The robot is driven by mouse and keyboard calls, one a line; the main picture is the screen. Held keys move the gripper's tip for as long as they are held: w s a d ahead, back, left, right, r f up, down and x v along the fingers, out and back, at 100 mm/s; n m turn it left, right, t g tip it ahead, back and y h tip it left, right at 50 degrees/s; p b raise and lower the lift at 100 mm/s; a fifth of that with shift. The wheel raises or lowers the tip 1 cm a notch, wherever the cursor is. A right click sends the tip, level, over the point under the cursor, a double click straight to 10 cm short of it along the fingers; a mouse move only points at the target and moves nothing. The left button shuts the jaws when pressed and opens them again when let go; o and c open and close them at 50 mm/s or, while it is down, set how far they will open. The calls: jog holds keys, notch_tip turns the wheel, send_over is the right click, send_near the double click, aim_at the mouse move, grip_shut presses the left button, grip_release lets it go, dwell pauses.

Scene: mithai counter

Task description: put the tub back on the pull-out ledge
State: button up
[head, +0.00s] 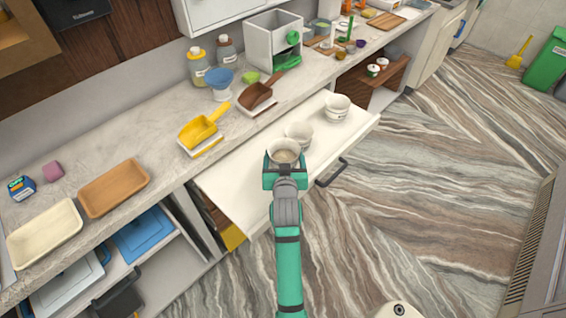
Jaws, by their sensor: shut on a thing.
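My gripper (284,172) is shut on a white round tub (285,146), whose open top shows a greyish-beige inside. The tub is over the front part of the white pull-out ledge (235,189), which sticks out below the counter. I cannot tell whether the tub's base touches the ledge, because my gripper hides its lower part. A second white tub (299,131) stands on the ledge just behind and to the right of the held one. More white tubs, apparently stacked (337,107), stand farther right on the ledge.
The ledge has a dark handle (331,172) on its front edge. Its left part is bare.

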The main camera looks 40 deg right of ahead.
aim_at(283, 160)
jog(key=shift+w+f, duration=0.2)
jog(key=shift+f, duration=0.15)
notch_tip(283, 160, down, 2)
jog(key=shift+f, duration=0.35)
jog(key=shift+f, duration=0.15)
jog(key=o, duration=1.1)
jog(key=shift+d, duration=0.1)
jog(key=shift+o, duration=0.2)
jog(key=shift+s, duration=0.15)
